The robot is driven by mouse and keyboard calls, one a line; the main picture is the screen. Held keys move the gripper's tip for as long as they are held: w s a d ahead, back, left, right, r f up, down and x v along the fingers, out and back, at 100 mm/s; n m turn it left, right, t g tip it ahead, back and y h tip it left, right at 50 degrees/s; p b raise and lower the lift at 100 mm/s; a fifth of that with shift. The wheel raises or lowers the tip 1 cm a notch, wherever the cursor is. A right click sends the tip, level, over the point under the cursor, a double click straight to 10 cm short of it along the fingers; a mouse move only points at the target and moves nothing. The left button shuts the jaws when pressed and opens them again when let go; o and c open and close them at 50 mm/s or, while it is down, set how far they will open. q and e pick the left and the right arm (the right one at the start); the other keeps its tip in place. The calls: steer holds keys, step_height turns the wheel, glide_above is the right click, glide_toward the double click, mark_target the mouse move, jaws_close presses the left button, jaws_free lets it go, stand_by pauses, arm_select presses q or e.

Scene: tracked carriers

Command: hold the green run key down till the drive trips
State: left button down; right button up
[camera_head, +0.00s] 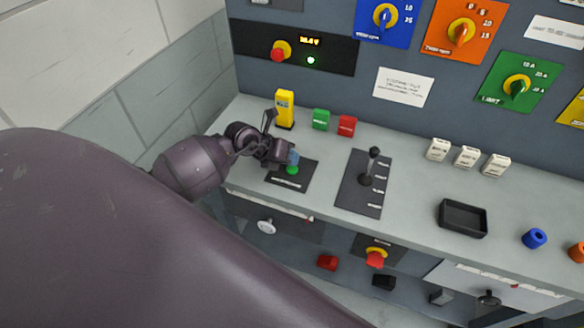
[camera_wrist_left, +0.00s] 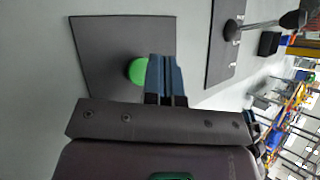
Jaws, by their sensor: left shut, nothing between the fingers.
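The green run key (camera_head: 292,171) sits on a dark plate (camera_head: 280,179) near the front left of the grey bench. In the left wrist view the green key (camera_wrist_left: 136,71) is round and partly hidden behind my fingers. My left gripper (camera_head: 293,158) is shut and empty, its blue fingertips right over the key; the fingers also show in the wrist view (camera_wrist_left: 164,72). I cannot tell whether the tips touch or press the key. On the back panel, a small display (camera_head: 309,41) is lit amber and a small lamp (camera_head: 311,60) glows green. My right gripper is out of view.
A black lever (camera_head: 372,166) stands on a plate just right of the key. A yellow block (camera_head: 285,108), a green block (camera_head: 321,119) and a red block (camera_head: 347,125) stand behind my gripper. A black tray (camera_head: 463,218) lies further right.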

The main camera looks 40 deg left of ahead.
mark_target(291, 168)
arm_select(q)
steer(key=shift+r, duration=0.15)
step_height(291, 168, up, 4)
steer(key=p, duration=0.3)
steer(key=shift+p, duration=0.4)
steer(key=shift+r+p, duration=0.35)
steer(key=shift+r, duration=0.05)
stand_by(0.5)
